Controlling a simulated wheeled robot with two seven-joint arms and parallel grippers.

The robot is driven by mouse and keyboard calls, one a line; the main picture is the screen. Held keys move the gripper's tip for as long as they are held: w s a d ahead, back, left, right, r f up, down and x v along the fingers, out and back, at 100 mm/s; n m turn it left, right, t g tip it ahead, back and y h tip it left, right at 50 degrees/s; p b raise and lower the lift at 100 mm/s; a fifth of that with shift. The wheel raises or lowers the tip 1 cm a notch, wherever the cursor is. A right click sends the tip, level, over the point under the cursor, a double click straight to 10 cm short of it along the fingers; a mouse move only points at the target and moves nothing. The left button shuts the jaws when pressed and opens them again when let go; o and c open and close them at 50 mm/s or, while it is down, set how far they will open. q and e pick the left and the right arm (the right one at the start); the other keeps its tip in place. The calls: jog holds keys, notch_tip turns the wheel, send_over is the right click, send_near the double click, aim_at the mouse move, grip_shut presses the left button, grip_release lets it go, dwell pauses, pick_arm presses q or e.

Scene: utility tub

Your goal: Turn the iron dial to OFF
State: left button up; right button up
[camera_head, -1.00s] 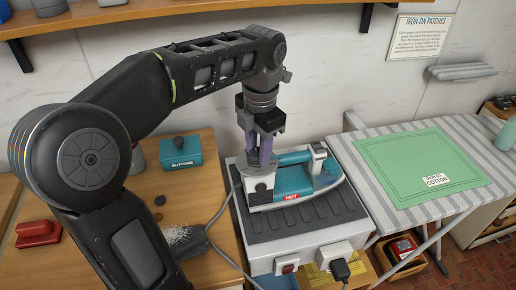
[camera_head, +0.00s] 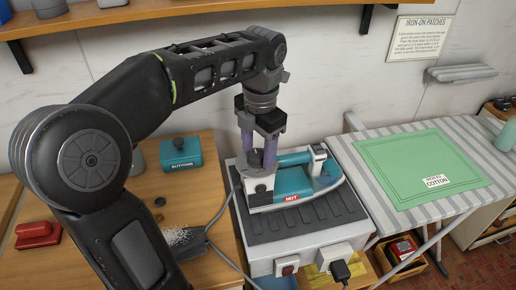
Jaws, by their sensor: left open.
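A teal and white iron (camera_head: 297,184) lies on a dark ribbed rest on a white box, with a red HOT label near its lower edge. My left gripper (camera_head: 259,160) points down over the white left end of the iron, its two purple fingers apart. A small grey round part, likely the dial (camera_head: 256,157), shows between and behind the fingers. The fingers partly hide it, so its setting cannot be read, and I cannot tell whether they touch it. My right gripper is not in view.
The white box (camera_head: 305,252) has a red switch and a black plug in front. An ironing board (camera_head: 380,205) with a green cloth (camera_head: 415,165) stands at the right. A teal BUTTONS box (camera_head: 181,153) and a red object (camera_head: 37,233) sit on the wooden table at the left.

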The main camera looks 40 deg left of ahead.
aim_at(259, 155)
pick_arm(q)
jog(key=r+p, duration=0.3)
jog(key=r, duration=0.1)
jog(key=r+p, duration=0.3)
jog(key=p, duration=0.1)
jog(key=shift+d+r, duration=0.2)
jog(key=shift+r, duration=0.2)
jog(key=shift+s, duration=0.1)
